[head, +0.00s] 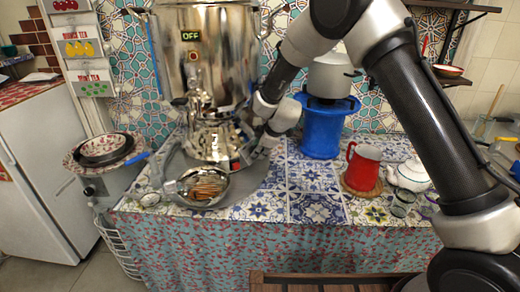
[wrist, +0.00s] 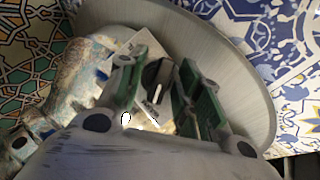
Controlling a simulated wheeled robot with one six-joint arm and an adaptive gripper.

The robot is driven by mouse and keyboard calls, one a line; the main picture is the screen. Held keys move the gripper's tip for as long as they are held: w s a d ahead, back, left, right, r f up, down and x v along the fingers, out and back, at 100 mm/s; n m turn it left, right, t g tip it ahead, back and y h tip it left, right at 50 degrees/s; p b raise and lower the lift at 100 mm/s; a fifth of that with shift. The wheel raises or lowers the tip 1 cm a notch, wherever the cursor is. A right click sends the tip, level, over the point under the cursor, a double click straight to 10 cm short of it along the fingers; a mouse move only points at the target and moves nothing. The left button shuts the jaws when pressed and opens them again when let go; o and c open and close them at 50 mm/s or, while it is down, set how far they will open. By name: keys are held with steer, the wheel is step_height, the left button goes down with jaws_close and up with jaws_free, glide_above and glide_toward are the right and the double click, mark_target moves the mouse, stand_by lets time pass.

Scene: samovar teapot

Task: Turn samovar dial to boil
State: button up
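The large silver samovar (head: 228,55) stands at the back left of the table, and its display (head: 191,36) reads OFF in green. A silver teapot-like body (head: 212,140) sits below it. My gripper (head: 246,156) is low at the right of this lower part, beside a small piece with blue and red marks (head: 235,164). I cannot tell whether that piece is the dial. In the wrist view my gripper (wrist: 160,72) has its green-padded fingers apart. A pale plate with dark marks (wrist: 150,98) shows between them; contact is unclear.
A blue stand (head: 321,128) with a pot (head: 331,75), a red pitcher (head: 362,167) and a white teapot (head: 409,175) stand right. Tiles between are clear.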

steer(key=c, duration=0.7)
steer(key=shift+m, duration=0.3)
steer(key=m+g, duration=0.1)
steer(key=m, duration=0.1)
steer(key=shift+w+m+g, duration=0.1)
steer(key=shift+m+g, duration=0.2)
steer(key=m+g, duration=0.1)
steer(key=m, duration=0.1)
steer(key=shift+m+y, duration=0.4)
steer(key=m+g, duration=0.1)
steer(key=m, duration=0.1)
steer(key=m+g+y, duration=0.1)
steer(key=m, duration=0.1)
steer(key=shift+d+m+y, duration=0.15)
steer(key=shift+m+y, duration=0.15)
steer(key=m+g+y, duration=0.1)
steer(key=m+y, duration=0.1)
steer(key=m, duration=0.2)
steer(key=shift+m, duration=0.3)
